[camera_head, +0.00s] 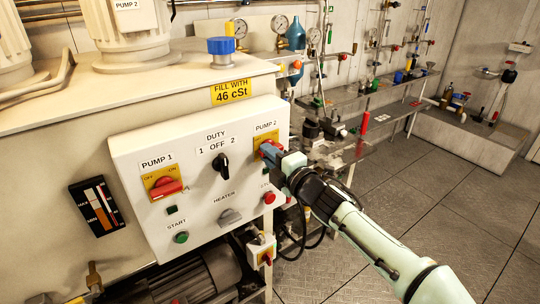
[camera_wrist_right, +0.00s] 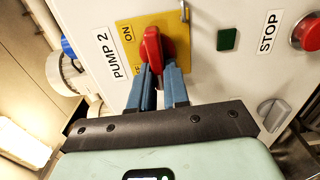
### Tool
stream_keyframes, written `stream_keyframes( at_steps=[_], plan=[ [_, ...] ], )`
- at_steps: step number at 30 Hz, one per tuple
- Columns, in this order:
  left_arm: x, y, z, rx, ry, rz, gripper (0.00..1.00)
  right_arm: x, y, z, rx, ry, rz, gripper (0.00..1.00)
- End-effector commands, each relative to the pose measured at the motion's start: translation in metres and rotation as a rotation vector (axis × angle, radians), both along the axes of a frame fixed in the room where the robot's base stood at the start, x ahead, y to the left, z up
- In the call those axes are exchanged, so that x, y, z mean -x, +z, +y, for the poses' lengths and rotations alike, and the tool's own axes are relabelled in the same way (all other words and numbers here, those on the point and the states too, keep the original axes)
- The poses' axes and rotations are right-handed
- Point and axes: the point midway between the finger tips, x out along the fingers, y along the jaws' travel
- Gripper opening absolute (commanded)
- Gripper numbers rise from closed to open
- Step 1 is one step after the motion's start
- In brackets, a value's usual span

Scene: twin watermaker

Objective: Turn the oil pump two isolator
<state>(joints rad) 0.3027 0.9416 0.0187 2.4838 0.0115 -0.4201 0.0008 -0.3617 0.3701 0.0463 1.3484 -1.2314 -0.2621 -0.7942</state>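The pump 2 isolator is a red rotary handle on a yellow plate (camera_head: 262,138) at the upper right of the white control panel (camera_head: 140,215). In the right wrist view the red handle (camera_wrist_right: 151,45) lies roughly in line with the PUMP 2 lettering, with ON and part of OFF readable beside it. My right gripper (camera_head: 270,154) is at this handle, its two blue fingers (camera_wrist_right: 160,78) on either side of the handle's near end, apparently closed on it. In the head view the gripper hides part of the handle. My left gripper is not in view.
The panel also carries the pump 1 isolator (camera_head: 166,188), black duty selector (camera_head: 222,165), grey heater knob (camera_head: 230,216), green start button (camera_head: 181,237) and red stop button (camera_head: 269,197). A motor (camera_head: 185,280) sits below. The floor at right is clear.

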Motion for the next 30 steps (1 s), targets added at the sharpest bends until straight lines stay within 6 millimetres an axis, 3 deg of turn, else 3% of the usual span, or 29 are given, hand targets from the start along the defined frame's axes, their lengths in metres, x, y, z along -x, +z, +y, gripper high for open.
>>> stream_keyframes(
  at_steps=[1,2,14,30],
  plan=[
    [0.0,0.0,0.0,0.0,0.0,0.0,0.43,0.0,-0.001,0.0,0.003,-0.001,-0.001,0.31],
    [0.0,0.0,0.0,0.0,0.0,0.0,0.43,0.0,-0.001,0.0,0.002,-0.001,0.0,0.4],
    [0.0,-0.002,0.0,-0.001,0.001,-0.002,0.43,0.005,0.0,-0.004,0.0,-0.001,0.0,0.4],
    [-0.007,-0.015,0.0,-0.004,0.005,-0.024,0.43,0.089,0.0,-0.066,0.001,-0.003,0.0,0.4]
  ],
)
